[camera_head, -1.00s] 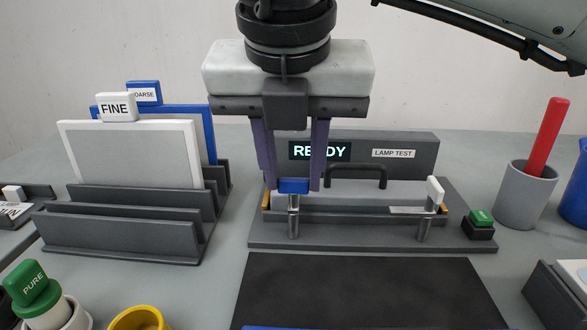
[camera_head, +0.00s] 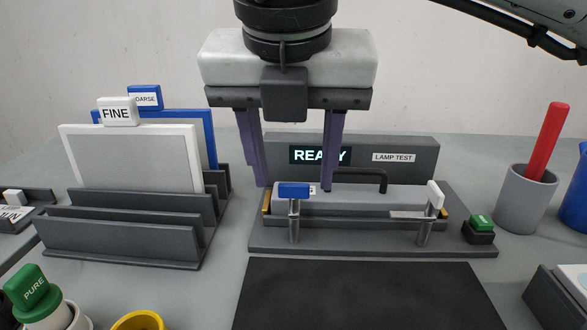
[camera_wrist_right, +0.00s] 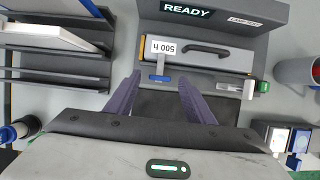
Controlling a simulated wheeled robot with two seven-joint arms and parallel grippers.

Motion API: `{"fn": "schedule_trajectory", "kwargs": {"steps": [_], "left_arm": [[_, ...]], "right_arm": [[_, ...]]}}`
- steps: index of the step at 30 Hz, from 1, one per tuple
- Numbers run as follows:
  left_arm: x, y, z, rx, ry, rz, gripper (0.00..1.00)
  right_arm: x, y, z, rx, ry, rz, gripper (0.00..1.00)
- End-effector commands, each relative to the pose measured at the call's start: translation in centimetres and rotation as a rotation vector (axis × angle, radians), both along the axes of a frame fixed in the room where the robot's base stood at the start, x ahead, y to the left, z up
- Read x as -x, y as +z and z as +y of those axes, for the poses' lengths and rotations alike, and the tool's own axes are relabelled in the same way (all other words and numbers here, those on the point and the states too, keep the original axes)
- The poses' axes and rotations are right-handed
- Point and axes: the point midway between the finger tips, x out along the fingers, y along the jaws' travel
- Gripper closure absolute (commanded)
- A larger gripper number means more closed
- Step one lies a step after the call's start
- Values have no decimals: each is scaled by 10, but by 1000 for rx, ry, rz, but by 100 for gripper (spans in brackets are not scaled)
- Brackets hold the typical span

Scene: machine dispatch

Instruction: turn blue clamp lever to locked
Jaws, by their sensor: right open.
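The blue clamp lever (camera_head: 293,190) sits on a grey post at the left end of the clamp fixture (camera_head: 370,245). The lever also shows in the wrist view (camera_wrist_right: 160,78). My right gripper (camera_head: 294,187) points down, open, with one purple finger on each side of the lever and visible gaps to it. The fingers also straddle it in the wrist view (camera_wrist_right: 160,84). My left gripper is not in view.
A white-handled lever (camera_head: 435,194) stands at the fixture's right end. A black-handled plate (camera_head: 358,175) lies between the levers, before a panel reading READY (camera_head: 425,155). A rack (camera_head: 120,240) stands left, a green button (camera_head: 480,222) right. The dark mat (camera_head: 370,290) is clear.

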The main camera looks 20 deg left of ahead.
Motion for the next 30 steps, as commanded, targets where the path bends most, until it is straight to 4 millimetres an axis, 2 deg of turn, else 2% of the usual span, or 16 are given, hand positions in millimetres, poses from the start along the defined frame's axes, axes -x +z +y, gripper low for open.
{"fn": "schedule_trajectory", "kwargs": {"steps": [6, 12, 18, 26, 30], "left_arm": [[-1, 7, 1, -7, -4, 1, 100], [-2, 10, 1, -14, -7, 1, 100], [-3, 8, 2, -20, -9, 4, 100], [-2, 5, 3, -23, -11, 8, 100], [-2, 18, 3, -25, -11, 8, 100]], "right_arm": [[16, 44, -4, 0, -1, -3, 52], [28, 73, -8, 0, -1, -2, 52], [33, 82, -9, 2, -1, 0, 52], [33, 82, -9, 1, 0, 0, 52], [33, 96, -9, 1, 0, 0, 52]]}}
